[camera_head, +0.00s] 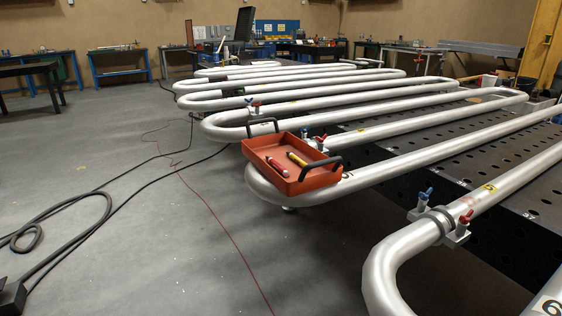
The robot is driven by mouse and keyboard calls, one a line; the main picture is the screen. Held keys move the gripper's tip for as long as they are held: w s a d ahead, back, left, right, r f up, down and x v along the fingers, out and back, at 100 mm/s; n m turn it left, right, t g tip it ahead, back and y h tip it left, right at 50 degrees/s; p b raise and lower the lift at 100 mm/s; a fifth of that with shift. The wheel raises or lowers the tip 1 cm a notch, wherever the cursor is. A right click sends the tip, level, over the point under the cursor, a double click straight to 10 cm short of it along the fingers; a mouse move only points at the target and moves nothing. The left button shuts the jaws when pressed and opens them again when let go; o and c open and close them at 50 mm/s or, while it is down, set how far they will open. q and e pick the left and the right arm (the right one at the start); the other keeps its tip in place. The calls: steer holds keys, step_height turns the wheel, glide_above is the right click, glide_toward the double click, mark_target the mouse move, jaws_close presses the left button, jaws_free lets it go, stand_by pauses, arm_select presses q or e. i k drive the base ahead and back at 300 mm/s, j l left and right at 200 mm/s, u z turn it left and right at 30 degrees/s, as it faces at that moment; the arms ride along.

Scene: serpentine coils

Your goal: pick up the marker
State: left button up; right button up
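A red-orange tray (311,183) with two dark handles rests on the bend of a silver pipe coil. Two small pen-like objects lie inside it. One is red with a whitish part (277,166), on the left of the tray. The other is yellow with dark ends (297,160), to its right. Either could be the marker; they are too small to tell which. They lie apart from each other. Neither of my grippers is in view.
Silver serpentine pipes (430,164) with clamps (439,216) lie on a dark perforated table (500,233) at the right. Black cables (105,210) and a thin red cable run over the grey floor (180,250), otherwise open at left. Workbenches (119,62) line the back wall.

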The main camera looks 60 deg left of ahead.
mark_target(300, 162)
steer(key=u, duration=1.8)
steer(key=j+z, duration=0.1)
steer(key=j, duration=0.25)
steer(key=i+j, duration=0.15)
steer(key=j, duration=0.2)
steer(key=l+z, duration=0.05)
